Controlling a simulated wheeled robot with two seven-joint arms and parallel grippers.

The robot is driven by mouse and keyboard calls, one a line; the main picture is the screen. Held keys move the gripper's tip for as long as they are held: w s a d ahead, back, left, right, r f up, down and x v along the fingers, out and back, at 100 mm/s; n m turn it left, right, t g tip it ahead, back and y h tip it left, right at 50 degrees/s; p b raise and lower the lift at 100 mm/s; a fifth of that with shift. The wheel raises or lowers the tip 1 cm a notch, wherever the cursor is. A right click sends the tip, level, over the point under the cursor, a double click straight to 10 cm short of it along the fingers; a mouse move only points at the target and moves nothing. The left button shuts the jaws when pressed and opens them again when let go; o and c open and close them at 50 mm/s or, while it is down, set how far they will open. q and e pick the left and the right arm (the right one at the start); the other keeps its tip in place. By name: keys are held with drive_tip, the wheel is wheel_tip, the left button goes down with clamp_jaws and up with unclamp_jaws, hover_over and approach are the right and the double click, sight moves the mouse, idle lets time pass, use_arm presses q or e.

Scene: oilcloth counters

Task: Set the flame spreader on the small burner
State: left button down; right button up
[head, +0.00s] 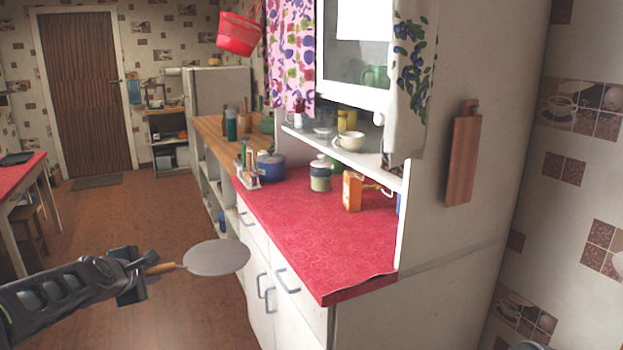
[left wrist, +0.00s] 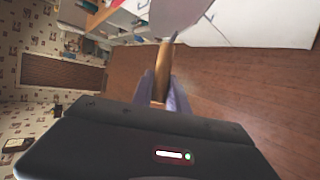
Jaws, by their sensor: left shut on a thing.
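The flame spreader (head: 217,258) is a flat grey round disc with a wooden handle. My left gripper (head: 143,270) is shut on its handle and holds it above the floor, left of the white cabinet. In the left wrist view the wooden handle (left wrist: 161,75) stands between the fingers of my left gripper (left wrist: 163,95), and part of the grey disc (left wrist: 180,20) shows beyond it, cut off by the frame edge. I see no small burner in either view. My right gripper is not in view.
A white cabinet (head: 370,310) with a red oilcloth counter (head: 300,225) stands right of the disc. On it are a blue pot (head: 270,167), a jar (head: 320,177) and an orange box (head: 352,190). A red table (head: 22,172) stands at left. The brown floor (head: 130,215) between is open.

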use_arm(q)
drive_tip(key=s+d+f, duration=0.5)
drive_tip(key=d, duration=0.3)
drive_tip(key=s+d+f, duration=0.6)
drive_tip(key=d, duration=0.2)
drive_tip(key=shift+s+d, duration=0.25)
idle(0.8)
